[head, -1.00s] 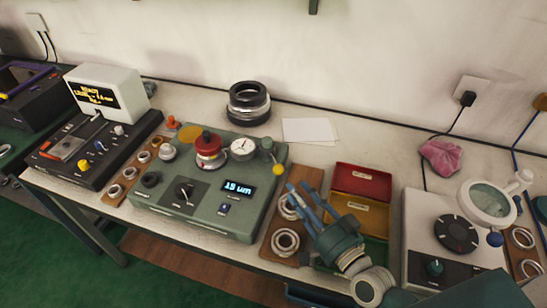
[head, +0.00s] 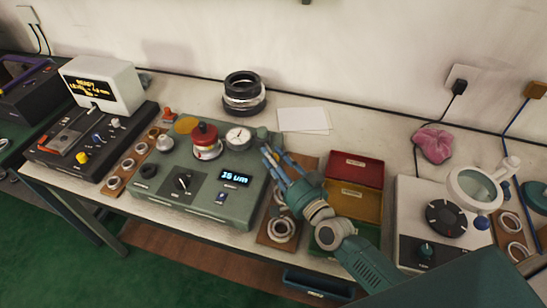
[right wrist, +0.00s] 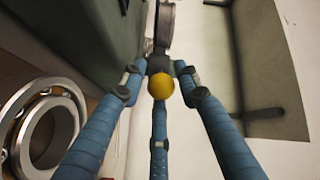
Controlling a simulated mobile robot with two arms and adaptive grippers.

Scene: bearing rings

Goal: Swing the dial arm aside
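The dial gauge (head: 239,135) faces up on the green measuring unit (head: 150,205), beside the red-topped spindle (head: 205,138). The dial arm's outer end is by the unit's back right corner, mostly hidden by my fingers in the head view. Its yellow ball (right wrist: 161,86) shows in the right wrist view, with a dark block just beyond it. My right gripper (head: 273,155) has its blue fingers spread around the ball and block. The fingers look open, with small gaps at the tips; contact is not clear. My left gripper is out of view.
A wooden board with bearing rings (head: 280,228) lies below my right gripper. Red and yellow bins (head: 356,170) stand to its right. A black and silver ring stack (head: 245,95) and white paper (head: 303,119) lie behind. A magnifier unit (head: 440,215) stands at right.

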